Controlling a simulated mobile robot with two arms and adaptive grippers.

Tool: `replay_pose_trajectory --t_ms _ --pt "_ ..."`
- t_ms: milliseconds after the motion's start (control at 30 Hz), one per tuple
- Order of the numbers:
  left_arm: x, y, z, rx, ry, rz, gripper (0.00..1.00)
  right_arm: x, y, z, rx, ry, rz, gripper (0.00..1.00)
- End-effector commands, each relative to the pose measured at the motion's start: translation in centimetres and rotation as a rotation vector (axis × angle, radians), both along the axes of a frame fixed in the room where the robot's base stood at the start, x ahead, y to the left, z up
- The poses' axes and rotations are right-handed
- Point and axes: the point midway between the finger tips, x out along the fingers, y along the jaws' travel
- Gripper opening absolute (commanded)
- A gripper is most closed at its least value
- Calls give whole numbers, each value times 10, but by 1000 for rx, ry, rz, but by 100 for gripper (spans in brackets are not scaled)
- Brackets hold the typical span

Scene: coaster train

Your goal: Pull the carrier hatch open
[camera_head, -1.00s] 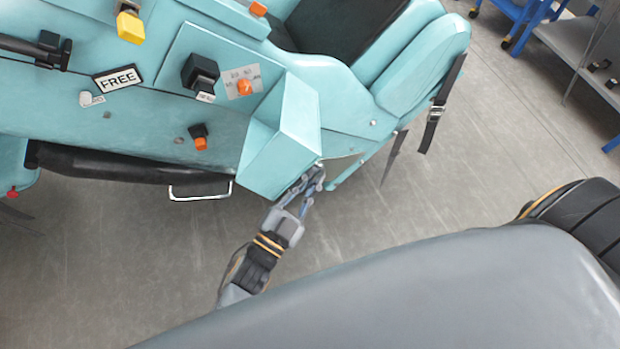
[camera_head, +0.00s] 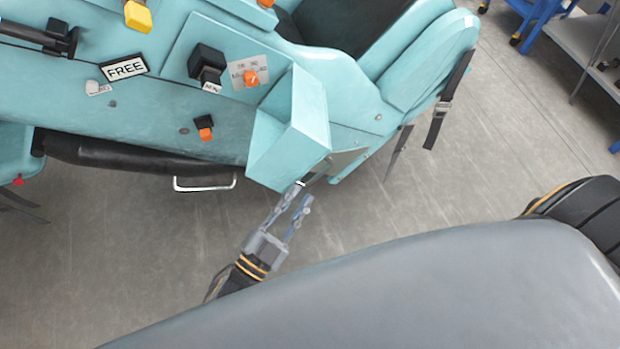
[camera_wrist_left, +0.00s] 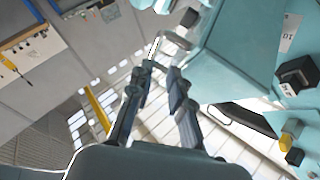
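A teal box-like panel (camera_head: 291,128), which looks like the carrier hatch, juts out from the side of the teal carrier (camera_head: 130,110) in the head view. Its face also fills the upper right of the left wrist view (camera_wrist_left: 240,45). A small metal handle (camera_wrist_left: 176,41) shows by its edge in the wrist view. My left gripper (camera_head: 301,194) is open and empty just below the panel's lower corner. In the wrist view its two fingers (camera_wrist_left: 157,78) stand apart, with the handle just beyond the tips. I cannot tell whether they touch it. My right gripper is out of view.
A FREE sign (camera_head: 125,68), black and orange knobs (camera_head: 204,128) and a black padded bar (camera_head: 110,158) line the carrier's side. A seat with a hanging strap (camera_head: 440,120) is to the right. Blue-framed carts (camera_head: 530,20) stand far right. The floor below is clear.

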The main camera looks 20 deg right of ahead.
Motion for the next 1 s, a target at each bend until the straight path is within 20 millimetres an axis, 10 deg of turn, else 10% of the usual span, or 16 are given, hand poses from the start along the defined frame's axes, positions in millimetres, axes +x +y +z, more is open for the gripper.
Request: replay_pose_trajectory --t_ms 300,1000 --pt "-27 38 -9 1 2 -1 20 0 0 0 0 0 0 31" --pt "-28 42 -11 2 4 2 20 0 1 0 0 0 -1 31"
